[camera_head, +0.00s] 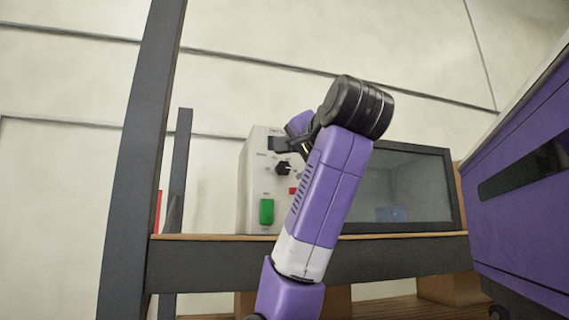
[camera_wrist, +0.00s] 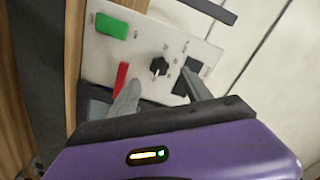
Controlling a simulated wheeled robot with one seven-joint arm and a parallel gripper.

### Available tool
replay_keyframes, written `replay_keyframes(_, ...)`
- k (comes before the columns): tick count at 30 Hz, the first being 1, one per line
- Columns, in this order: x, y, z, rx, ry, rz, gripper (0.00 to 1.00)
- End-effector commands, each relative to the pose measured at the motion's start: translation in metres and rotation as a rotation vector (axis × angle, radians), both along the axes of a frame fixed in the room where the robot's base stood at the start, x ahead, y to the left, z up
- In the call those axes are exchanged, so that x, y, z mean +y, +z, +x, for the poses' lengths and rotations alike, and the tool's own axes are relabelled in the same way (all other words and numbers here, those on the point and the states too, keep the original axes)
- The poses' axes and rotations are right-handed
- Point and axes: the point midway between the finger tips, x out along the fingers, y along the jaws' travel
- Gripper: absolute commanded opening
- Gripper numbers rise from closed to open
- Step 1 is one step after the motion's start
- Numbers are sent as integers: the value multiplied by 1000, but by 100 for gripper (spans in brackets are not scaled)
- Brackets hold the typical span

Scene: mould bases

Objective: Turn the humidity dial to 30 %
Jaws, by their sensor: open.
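A black dial knob (camera_head: 283,168) sits on the white front panel (camera_head: 254,190) of a box on the shelf. In the wrist view the panel (camera_wrist: 98,62) appears turned on its side, with the knob (camera_wrist: 158,66) near its middle. The lettering around the knob is too small to read, so I cannot tell its setting. My gripper (camera_wrist: 160,90) is open, with its two grey fingers pointing at the panel on either side of the knob's lower edge in the picture. I cannot tell whether they touch it. In the head view my arm hides part of the panel.
A green button (camera_head: 266,211) and a red control (camera_wrist: 120,77) sit on the same panel, with a dark display (camera_head: 278,143) at its top. A dark glass window (camera_head: 415,185) lies to the right. A dark shelf post (camera_head: 140,150) stands left, and a purple body (camera_head: 520,190) at far right.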

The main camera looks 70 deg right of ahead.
Motion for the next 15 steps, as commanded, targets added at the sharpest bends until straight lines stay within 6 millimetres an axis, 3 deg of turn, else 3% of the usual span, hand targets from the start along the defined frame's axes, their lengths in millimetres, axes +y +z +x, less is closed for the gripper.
replay_keyframes(9, -35, 1, 30, 4, 1, 4, 57)
replay_keyframes(15, -46, -1, 39, 1, 2, 3, 57)
